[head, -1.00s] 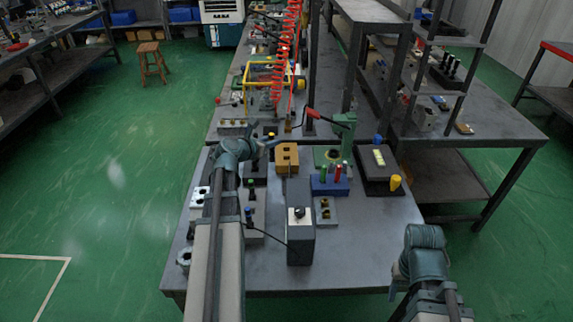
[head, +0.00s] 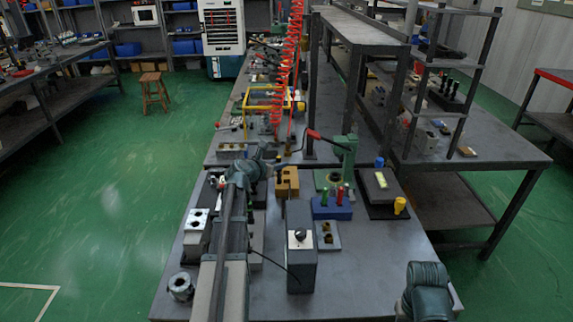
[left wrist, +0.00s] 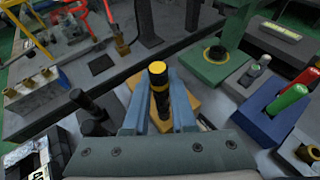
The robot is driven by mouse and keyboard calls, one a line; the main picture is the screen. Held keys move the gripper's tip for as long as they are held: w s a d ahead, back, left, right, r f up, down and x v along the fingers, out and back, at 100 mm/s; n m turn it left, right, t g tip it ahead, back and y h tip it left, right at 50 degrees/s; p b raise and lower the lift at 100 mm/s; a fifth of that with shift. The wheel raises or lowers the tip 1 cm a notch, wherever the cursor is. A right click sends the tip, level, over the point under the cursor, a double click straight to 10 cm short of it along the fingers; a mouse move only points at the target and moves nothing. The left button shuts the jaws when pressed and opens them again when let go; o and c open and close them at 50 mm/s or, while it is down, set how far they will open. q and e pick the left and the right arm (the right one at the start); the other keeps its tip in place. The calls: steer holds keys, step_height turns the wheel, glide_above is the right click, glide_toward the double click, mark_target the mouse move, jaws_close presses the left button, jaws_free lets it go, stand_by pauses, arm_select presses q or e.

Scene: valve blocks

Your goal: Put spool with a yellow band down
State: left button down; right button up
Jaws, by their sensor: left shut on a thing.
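The spool with a yellow band (left wrist: 157,70) is black and stands upright between the blue fingers of my left gripper (left wrist: 158,108) in the left wrist view. The gripper is shut on it. A tan block (left wrist: 192,99) lies below and behind the spool; whether the spool touches it I cannot tell. In the head view my left gripper (head: 272,166) is beside the tan block (head: 287,182), on its left, and the spool cannot be made out. My right arm shows at the lower right, but its gripper is out of frame.
A blue rack (head: 331,211) with green and red pegs stands right of the tan block. A green press (head: 348,160) stands behind it. A dark box with a knob (head: 301,265) stands in front. Other black spools (left wrist: 90,109) stand left of the gripper in the wrist view.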

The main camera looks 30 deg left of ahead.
arm_select(q)
steer(key=b+x, duration=0.1)
steer(key=x, duration=0.2)
steer(key=a+b+x, duration=0.1)
steer(key=x, duration=0.2)
steer(key=a+f+b+x, duration=0.1)
steer(key=b+x, duration=0.1)
steer(key=x, duration=0.1)
steer(key=shift+w, duration=0.1)
steer(key=shift+f, duration=0.15)
steer(key=c, duration=0.7)
jaws_free()
steer(key=shift+c, duration=0.2)
